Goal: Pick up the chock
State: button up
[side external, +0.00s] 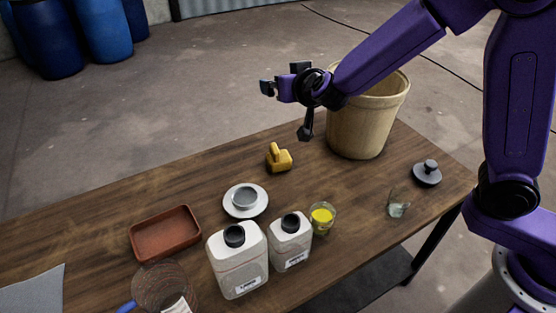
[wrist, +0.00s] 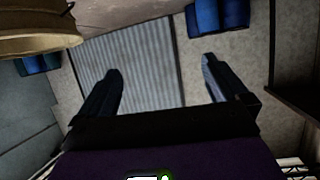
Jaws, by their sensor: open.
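The chock (side external: 279,158) is a small yellow block with a raised grip. It sits on the wooden table, left of the large tan bucket (side external: 366,120), in the side external view. My gripper (side external: 284,78) is above and behind the chock, in the air near the bucket's rim, with nothing between its fingers. In the wrist view the two dark fingers of my gripper (wrist: 164,82) stand wide apart. The wrist view shows the bucket (wrist: 38,32) at upper left but not the chock.
On the wooden table (side external: 90,208) are a white dish (side external: 246,201), two white jugs (side external: 237,262), a cup of yellow liquid (side external: 321,217), a clear glass (side external: 398,203), a dark knobbed lid (side external: 427,173), a brown tray (side external: 165,234) and a clear pitcher (side external: 160,287). Space left of the chock is clear.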

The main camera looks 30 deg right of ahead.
send_near(280, 157)
jog(key=w, duration=0.1)
jog(key=shift+h, duration=0.3)
jog(key=x, duration=0.6)
jog(key=shift+w+f, duration=0.25)
jog(key=shift+f, duration=0.2)
jog(key=shift+d+x, duration=0.2)
jog(key=shift+x, duration=2.5)
jog(key=shift+r, duration=0.1)
jog(key=c, duration=1.1)
jog(key=shift+r, duration=0.15)
